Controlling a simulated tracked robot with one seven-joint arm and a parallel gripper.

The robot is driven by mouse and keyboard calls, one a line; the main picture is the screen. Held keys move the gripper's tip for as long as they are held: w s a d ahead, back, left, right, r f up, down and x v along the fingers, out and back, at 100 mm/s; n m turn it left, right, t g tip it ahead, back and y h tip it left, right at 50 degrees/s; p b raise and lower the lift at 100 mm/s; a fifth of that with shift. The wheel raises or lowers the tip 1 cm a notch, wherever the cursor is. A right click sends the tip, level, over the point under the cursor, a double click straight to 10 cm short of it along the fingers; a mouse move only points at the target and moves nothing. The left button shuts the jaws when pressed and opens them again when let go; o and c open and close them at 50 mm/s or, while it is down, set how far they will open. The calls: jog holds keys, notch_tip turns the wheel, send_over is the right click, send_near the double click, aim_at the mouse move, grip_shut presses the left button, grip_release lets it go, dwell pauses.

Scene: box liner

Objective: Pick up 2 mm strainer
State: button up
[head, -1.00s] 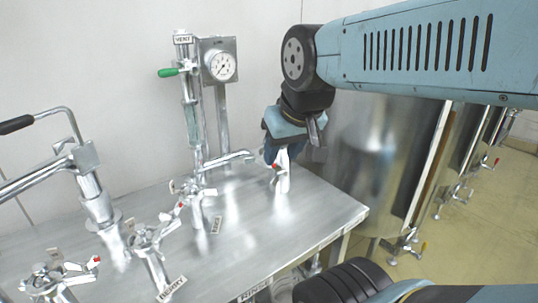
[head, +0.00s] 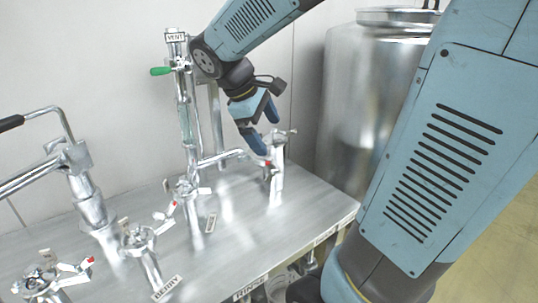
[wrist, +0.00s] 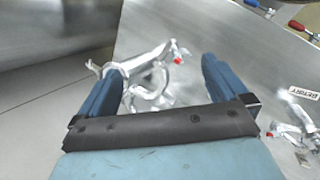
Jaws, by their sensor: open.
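My gripper (head: 265,126) is open above the right end of the metal bench, just left of and above an upright steel fitting (head: 278,172) with a red-tipped lever. In the wrist view, my gripper (wrist: 160,78) has its two blue fingers apart. A steel pipe piece (wrist: 145,62) with a red tip and a ring-shaped clamp (wrist: 150,98) shows between and beyond them. Nothing is visibly held. I cannot tell which part, if any, is the 2 mm strainer; no such marking is readable.
The vent column (head: 187,125) with a green handle stands left of my gripper, with a spout reaching towards it. Several valves stand along the bench (head: 235,215) at left. A large steel tank (head: 365,105) stands behind at right.

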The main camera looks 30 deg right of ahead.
jog(key=w+f+n+g+h, duration=0.1)
jog(key=w+n+h, duration=0.25)
jog(key=w, duration=0.35)
jog(key=n+h, duration=0.4)
jog(key=n, duration=0.2)
send_near(268, 138)
jog(key=shift+s+d+r+x, duration=0.1)
jog(key=shift+r+x, duration=0.2)
jog(key=shift+x, duration=1.25)
jog(key=shift+s+d+r+x, duration=0.15)
jog(key=shift+r+x, duration=0.1)
jog(key=shift+x, duration=1.25)
jog(key=shift+w+d+r+x, duration=0.1)
jog(key=shift+r+x, duration=0.2)
jog(key=shift+x, duration=1.25)
